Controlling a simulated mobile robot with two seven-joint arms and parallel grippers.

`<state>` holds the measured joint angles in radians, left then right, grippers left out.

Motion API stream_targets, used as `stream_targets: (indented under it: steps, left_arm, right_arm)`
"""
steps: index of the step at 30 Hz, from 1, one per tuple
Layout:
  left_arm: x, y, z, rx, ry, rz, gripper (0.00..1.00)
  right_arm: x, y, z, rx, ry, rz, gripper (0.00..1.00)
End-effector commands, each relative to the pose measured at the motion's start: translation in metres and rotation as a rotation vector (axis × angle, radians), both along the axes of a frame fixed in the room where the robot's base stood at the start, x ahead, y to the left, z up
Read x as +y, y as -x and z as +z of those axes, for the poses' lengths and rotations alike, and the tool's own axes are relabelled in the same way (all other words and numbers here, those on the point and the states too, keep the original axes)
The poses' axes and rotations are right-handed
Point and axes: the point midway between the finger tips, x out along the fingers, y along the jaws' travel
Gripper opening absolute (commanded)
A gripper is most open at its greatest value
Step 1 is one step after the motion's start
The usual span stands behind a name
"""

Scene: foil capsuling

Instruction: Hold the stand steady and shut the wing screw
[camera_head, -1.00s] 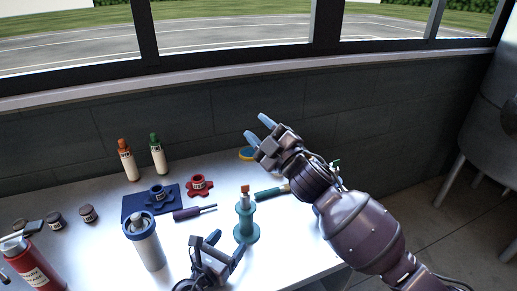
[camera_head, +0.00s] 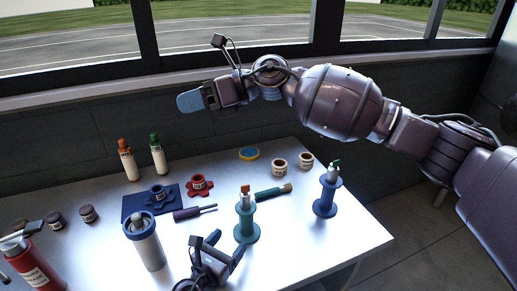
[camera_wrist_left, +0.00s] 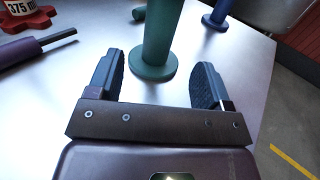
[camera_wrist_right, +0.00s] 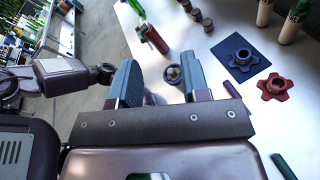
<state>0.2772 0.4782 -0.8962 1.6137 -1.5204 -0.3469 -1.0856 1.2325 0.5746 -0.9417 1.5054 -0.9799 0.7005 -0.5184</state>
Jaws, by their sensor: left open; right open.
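A teal stand (camera_head: 245,222) with a round base stands upright near the table's front edge, a small orange piece (camera_head: 245,189) on top. I cannot tell whether this piece is the wing screw. My left gripper (camera_head: 220,244) is open just in front of this stand. In the left wrist view the stand's post (camera_wrist_left: 161,35) and base lie between and just beyond the fingertips, with gaps on both sides; its top is out of that view. My right gripper (camera_head: 193,101) is open and empty, raised above the table's back edge. A blue stand (camera_head: 325,197) with a green top piece (camera_head: 336,164) stands further right.
The table's right front is bare.

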Motion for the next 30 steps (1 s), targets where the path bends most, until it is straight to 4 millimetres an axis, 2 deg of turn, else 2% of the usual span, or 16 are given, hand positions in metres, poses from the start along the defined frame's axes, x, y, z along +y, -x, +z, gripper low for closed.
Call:
stream_targets:
  steps: [6,9,13,18,21,26,30]
  left_arm:
    - [0.0,0.0,0.0,0.0,0.0,0.0,0.73]
    - [0.0,0.0,0.0,0.0,0.0,0.0,0.73]
    - [0.0,0.0,0.0,0.0,0.0,0.0,0.73]
    - [0.0,0.0,0.0,0.0,0.0,0.0,0.73]
    - [0.0,0.0,0.0,0.0,0.0,0.0,0.73]
    - [-0.001,-0.002,0.0,0.0,0.0,0.0,0.73]
    - [-0.008,-0.011,0.001,-0.002,0.0,-0.001,0.73]
  right_arm:
    - [-0.039,-0.019,-0.056,-0.259,0.38,0.146,0.43]
    - [-0.065,-0.024,-0.089,-0.323,0.54,0.231,0.43]
    - [-0.095,-0.028,-0.117,-0.391,0.714,0.358,0.43]
    - [-0.122,-0.026,-0.13,-0.45,0.848,0.511,0.43]
    - [-0.13,-0.022,-0.133,-0.469,0.88,0.583,0.43]
    - [-0.133,-0.02,-0.133,-0.491,0.879,0.633,0.43]
    - [-0.133,-0.02,-0.133,-0.495,0.876,0.635,0.43]
